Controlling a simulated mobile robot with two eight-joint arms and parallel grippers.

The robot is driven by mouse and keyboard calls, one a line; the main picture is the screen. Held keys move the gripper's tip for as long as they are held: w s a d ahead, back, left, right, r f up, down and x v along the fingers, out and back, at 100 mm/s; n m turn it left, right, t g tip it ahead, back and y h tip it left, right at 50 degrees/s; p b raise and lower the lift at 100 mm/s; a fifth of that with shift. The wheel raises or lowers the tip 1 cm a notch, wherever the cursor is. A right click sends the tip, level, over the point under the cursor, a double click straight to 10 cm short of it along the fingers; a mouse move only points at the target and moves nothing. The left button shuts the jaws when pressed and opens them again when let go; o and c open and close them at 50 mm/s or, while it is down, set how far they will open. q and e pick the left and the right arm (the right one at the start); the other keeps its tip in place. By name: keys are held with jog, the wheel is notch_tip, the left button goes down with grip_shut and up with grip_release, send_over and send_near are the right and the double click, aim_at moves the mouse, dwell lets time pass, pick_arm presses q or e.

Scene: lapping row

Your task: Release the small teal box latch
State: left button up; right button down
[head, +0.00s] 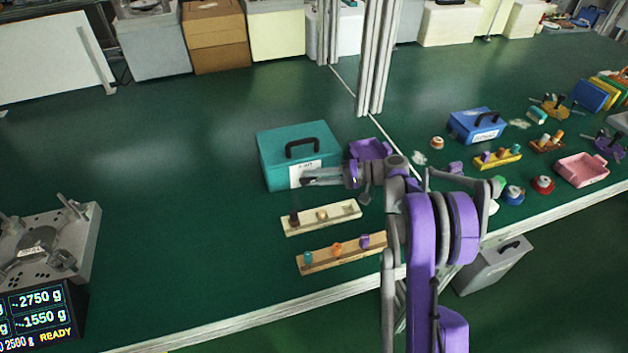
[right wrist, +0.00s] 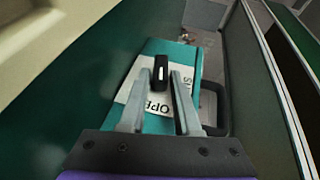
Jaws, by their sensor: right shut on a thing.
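The small teal box (head: 290,141) stands on the green bench in the head view, with a dark handle (head: 302,146) on its lid and a white label on its front. My right gripper (head: 306,180) reaches in from the right to the front of the box. In the right wrist view the teal box (right wrist: 184,60) lies ahead, and its small black latch (right wrist: 160,74) sits between the fingertips of my right gripper (right wrist: 160,77). The gripper is shut on the latch. The lid looks closed. My left gripper is not in view.
A blue box (head: 477,125) and several small parts stand farther right. The bench left of the box is clear up to a metal fixture (head: 45,240).

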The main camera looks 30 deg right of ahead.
jog(key=shift+f+y+b, duration=0.15)
jog(key=shift+y+b, duration=0.15)
jog(key=shift+y, duration=0.1)
dwell(0.3)
jog(key=c, duration=0.8)
grip_release()
jog(key=shift+o, duration=0.2)
jog(key=v, duration=1.1)
jog(key=shift+a+f+p, duration=0.1)
jog(key=shift+f+p, duration=0.05)
jog(key=shift+p, duration=0.2)
